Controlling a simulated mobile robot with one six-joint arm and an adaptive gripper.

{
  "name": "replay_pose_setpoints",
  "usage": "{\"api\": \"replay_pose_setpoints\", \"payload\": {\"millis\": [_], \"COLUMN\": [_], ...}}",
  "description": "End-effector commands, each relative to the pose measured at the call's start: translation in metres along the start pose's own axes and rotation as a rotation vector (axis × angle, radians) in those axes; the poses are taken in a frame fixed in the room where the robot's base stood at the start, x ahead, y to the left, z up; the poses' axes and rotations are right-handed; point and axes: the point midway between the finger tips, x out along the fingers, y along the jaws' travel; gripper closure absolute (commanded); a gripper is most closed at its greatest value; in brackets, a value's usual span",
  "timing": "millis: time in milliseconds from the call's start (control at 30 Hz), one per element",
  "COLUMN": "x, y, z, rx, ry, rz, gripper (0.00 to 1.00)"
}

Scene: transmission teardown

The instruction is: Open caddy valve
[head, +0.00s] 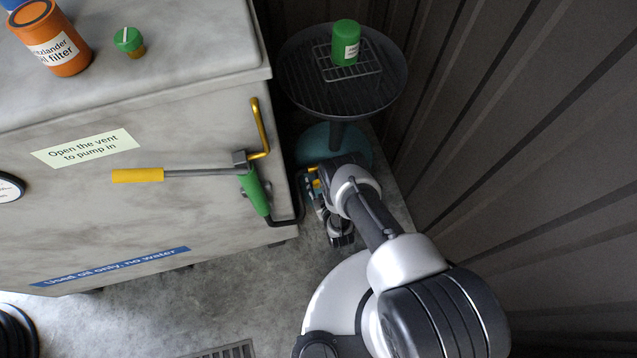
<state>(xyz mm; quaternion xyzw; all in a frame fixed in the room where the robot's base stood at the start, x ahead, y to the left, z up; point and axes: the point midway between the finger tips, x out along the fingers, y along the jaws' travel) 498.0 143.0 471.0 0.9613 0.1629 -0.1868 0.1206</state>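The caddy stands at the back right in the head view, with a wide dark drain pan (300,62) on a post above a round teal base (308,146). I cannot make out a valve on it for certain. A small yellow part (313,170) shows beside the end of my arm near the base; I cannot tell whether it belongs to the valve. My gripper (341,238) is low, in front of the teal base and right of the tank, partly hidden by my own wrist. Its fingers are too small and dark to tell open from shut.
The grey tank (200,110) fills the left, with a yellow-handled lever pump (138,175) and green grip (254,190) on its front. An orange oil filter (55,45) and green cap (127,40) stand on top. A green can (345,45) sits on the pan's rack. A ribbed wall (520,110) closes the right.

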Motion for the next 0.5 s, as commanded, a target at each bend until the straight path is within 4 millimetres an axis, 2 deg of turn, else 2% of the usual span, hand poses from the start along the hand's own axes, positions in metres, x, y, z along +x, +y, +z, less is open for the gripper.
{"api": "replay_pose_setpoints", "payload": {"millis": [167, 500], "x": [-0.0002, -0.0024], "y": [0.0001, 0.0001], "z": [0.0002, 0.0007], "rx": [0.001, 0.001], "ry": [0.000, -0.001], "rz": [0.000, 0.000], "gripper": [0.43, 0.43]}}
